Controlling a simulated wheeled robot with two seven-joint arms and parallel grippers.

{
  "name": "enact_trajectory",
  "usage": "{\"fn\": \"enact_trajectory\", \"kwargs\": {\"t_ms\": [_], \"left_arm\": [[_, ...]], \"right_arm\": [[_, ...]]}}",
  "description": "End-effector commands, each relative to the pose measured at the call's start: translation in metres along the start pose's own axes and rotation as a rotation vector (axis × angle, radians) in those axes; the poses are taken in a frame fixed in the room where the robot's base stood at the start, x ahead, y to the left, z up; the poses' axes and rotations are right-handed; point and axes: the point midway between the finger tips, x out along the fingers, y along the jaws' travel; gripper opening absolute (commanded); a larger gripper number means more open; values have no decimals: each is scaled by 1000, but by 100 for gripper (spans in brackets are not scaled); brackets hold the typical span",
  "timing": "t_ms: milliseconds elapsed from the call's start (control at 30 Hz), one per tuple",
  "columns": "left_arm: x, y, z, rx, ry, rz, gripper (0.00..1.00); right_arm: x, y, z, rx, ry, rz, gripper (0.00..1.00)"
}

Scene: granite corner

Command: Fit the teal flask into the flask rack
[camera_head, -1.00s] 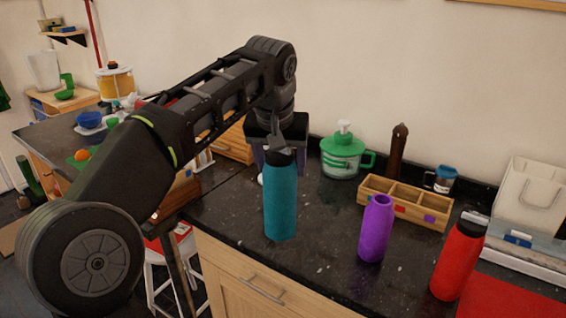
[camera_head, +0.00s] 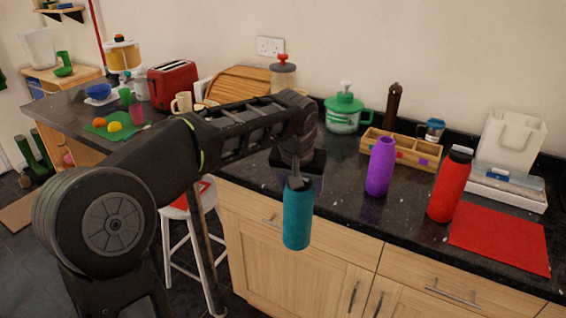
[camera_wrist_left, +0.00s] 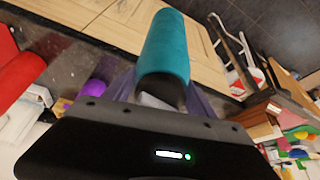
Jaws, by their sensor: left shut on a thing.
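The teal flask (camera_head: 297,220) has a dark cap and hangs nearly upright from my left gripper (camera_head: 297,178). The gripper is shut on the cap end. In the head view the flask overlaps the counter's front edge and the cabinet fronts. In the left wrist view the teal flask (camera_wrist_left: 165,45) extends away from the jaws. The flask rack, a wooden box (camera_head: 428,160) with compartments and coloured squares on its front, stands at the back of the counter, to the right of the gripper. My right gripper is not in view.
A purple flask (camera_head: 381,167) stands in front of the rack's left end. A red flask (camera_head: 450,187) stands further right, beside a red mat (camera_head: 500,238). A green-lidded jar (camera_head: 343,112), a pepper mill (camera_head: 393,106) and a blue-lidded jar (camera_head: 432,130) stand behind. Counter between purple and red flasks is bare.

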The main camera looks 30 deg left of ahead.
Motion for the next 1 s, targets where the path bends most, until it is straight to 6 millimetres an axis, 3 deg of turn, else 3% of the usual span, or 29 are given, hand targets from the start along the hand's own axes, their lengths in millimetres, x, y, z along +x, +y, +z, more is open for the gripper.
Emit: {"fn": "enact_trajectory", "kwargs": {"t_ms": [167,433,600,1000], "left_arm": [[45,33,24,72,-2,24,0],[111,90,86,204,-3,90,0],[125,104,106,238,-3,116,0],[126,105,107,241,-1,119,0]], "right_arm": [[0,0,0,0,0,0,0],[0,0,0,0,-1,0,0],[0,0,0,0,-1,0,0],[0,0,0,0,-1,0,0]]}}
